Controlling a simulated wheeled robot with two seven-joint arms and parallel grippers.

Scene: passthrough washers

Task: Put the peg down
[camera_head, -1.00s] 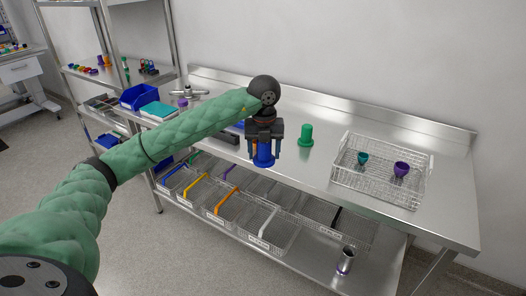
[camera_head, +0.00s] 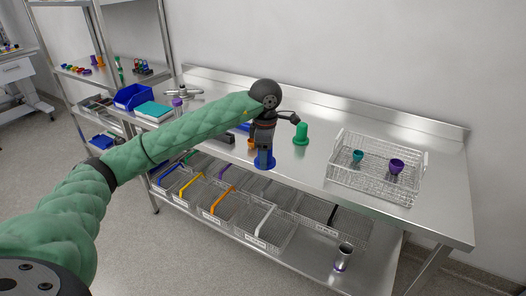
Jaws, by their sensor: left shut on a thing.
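My left gripper (camera_head: 263,146) points down over the front part of the steel table (camera_head: 320,150). It is shut on a blue peg (camera_head: 264,161), whose wide round base shows just below the fingers. The peg looks upright at the table's front edge; I cannot tell whether its base touches the surface. A green peg (camera_head: 301,134) stands upright on the table to the right of the gripper. My right gripper is not in view.
A wire basket (camera_head: 378,188) with a teal cup (camera_head: 357,155) and a purple cup (camera_head: 396,166) stands on the right. Blue bin (camera_head: 133,97) and teal box (camera_head: 154,111) are at the left. Table between green peg and basket is clear.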

